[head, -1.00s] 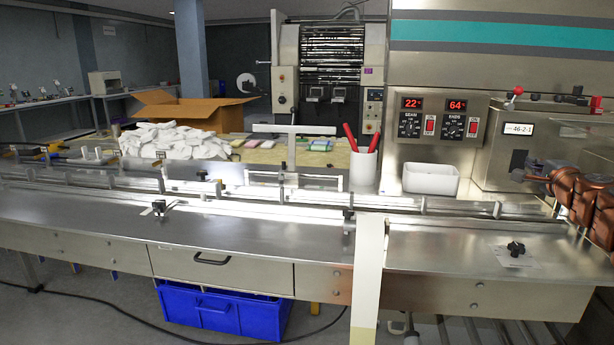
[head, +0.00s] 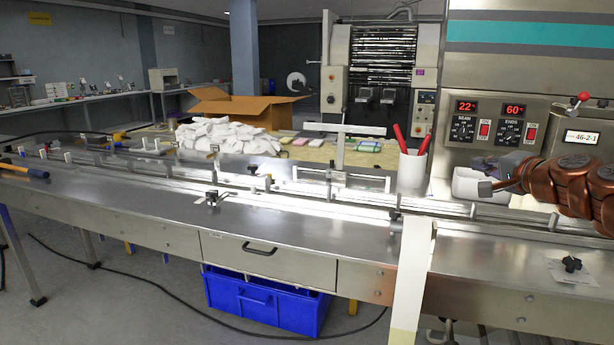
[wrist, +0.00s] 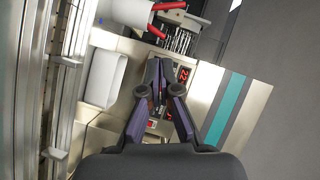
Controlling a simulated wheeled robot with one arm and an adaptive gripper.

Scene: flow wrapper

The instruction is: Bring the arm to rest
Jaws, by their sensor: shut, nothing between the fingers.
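My arm comes in from the right edge of the head view as copper-coloured links, in front of the control panel and above the right part of the machine's steel table (head: 330,245). In the wrist view my gripper (wrist: 158,62) has its two dark fingers together at the tips, with nothing between them. The fingers point toward the panel with its red displays. In the head view the gripper's fingertips cannot be made out clearly.
A white bin (head: 470,186) sits partly behind my arm. A white cup (head: 412,172) with red-handled tools stands left of it. Guide rails run along the table. White packets (head: 228,137) lie before a cardboard box (head: 240,104). A blue crate (head: 265,303) stands below.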

